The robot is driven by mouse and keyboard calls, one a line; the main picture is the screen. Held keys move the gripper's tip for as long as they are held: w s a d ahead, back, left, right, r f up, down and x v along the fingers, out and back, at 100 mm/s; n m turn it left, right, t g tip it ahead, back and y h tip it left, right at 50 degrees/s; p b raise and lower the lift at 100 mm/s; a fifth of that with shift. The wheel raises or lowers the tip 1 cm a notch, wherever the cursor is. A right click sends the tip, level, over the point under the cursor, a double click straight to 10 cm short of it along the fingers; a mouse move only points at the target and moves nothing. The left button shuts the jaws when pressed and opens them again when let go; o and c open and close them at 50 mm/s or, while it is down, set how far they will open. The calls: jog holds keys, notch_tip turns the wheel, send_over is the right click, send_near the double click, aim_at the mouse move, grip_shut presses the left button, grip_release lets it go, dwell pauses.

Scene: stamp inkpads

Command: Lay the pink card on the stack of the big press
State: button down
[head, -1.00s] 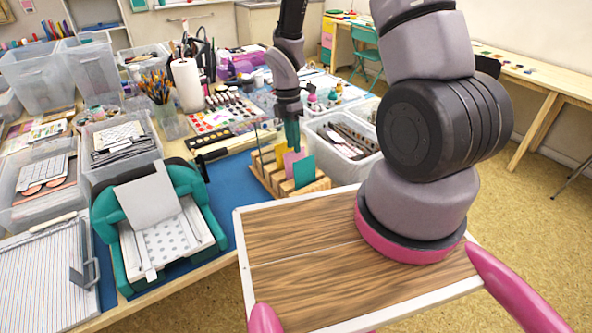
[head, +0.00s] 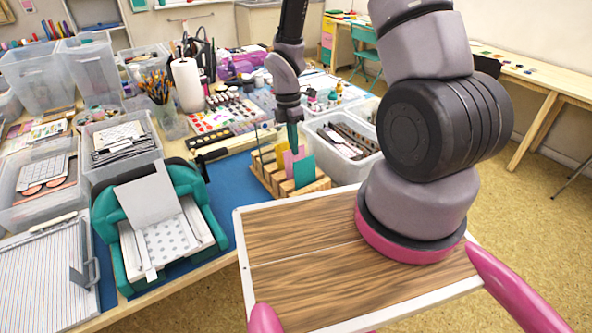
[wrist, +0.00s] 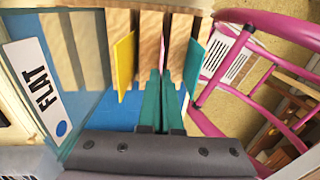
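The pink card (head: 294,163) stands upright in a slotted wooden rack (head: 268,181), between a yellow card (head: 282,153) and a teal card (head: 304,171). My gripper (head: 292,146) points down at its top edge. In the wrist view the teal fingers (wrist: 164,80) are close together with the thin edge of the pink card (wrist: 164,42) between their tips, so the gripper looks shut on it. The big teal press (head: 118,250) stands open at the left, its grey lid (head: 148,199) tilted back. A stack of white patterned sheets (head: 167,240) lies in it.
A blue mat (head: 229,188) lies between press and rack. Clear bins (head: 341,155) stand behind the rack and at the far left. A black-handled tool (head: 211,156) lies near the press. A wooden-topped surface (head: 300,240) is in front.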

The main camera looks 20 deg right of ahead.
notch_tip(320, 180, up, 7)
jog(key=w, duration=0.1)
jog(key=shift+a, duration=0.15)
dwell(0.4)
jog(key=shift+f, duration=0.1)
